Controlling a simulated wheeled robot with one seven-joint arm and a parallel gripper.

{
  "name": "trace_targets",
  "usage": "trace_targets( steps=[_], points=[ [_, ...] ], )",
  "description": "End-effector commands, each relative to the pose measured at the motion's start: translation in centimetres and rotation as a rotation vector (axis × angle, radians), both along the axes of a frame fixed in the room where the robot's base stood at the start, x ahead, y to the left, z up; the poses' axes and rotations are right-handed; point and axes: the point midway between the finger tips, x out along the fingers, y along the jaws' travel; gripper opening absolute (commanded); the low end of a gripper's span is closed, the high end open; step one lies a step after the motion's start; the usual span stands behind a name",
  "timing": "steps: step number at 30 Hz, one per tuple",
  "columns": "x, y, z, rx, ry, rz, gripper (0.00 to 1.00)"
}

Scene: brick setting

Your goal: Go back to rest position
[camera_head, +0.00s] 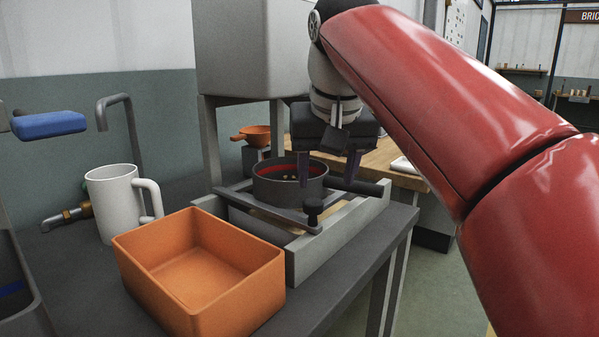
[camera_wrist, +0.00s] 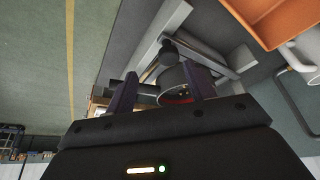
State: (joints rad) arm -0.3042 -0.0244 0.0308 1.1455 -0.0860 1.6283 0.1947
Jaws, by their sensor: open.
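My gripper (camera_head: 328,165) hangs from my red arm above the grey bench, over the right side of a dark round pan (camera_head: 290,190). Its two fingers are apart with nothing seen between them. The pan has a red inside with small bits in it and a dark handle to the right. It sits in a grey frame (camera_head: 342,233) under a large grey box-shaped machine. In the wrist view, the two dark fingers (camera_wrist: 163,90) are spread, and part of the pan (camera_wrist: 174,82) shows beyond and between them. I cannot tell whether a finger touches the pan.
An empty orange bin (camera_head: 215,262) stands at the bench's front. A white mug (camera_head: 113,203) stands behind it to the left. The grey machine (camera_head: 245,50) rises close behind my gripper. Open floor lies right of the bench.

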Motion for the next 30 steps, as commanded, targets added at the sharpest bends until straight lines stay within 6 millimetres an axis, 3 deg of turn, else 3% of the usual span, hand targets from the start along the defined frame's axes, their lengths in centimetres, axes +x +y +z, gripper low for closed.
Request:
trace_targets(
  steps=[5, 12, 18, 21, 25, 30],
  points=[
    [-3.2, -3.8, -4.4, -0.002, -0.02, -0.023, 0.54],
    [-8.8, -8.2, -13.5, 0.002, -0.054, -0.06, 0.54],
    [-13.7, -10.6, -21.8, 0.007, -0.078, -0.096, 0.54],
    [-15.5, -11.2, -24.9, 0.007, -0.086, -0.108, 0.54],
    [-16.7, -11.5, -27.1, 0.007, -0.092, -0.117, 0.54],
    [-16.9, -11.6, -27.7, 0.008, -0.092, -0.118, 0.54]
  ],
)
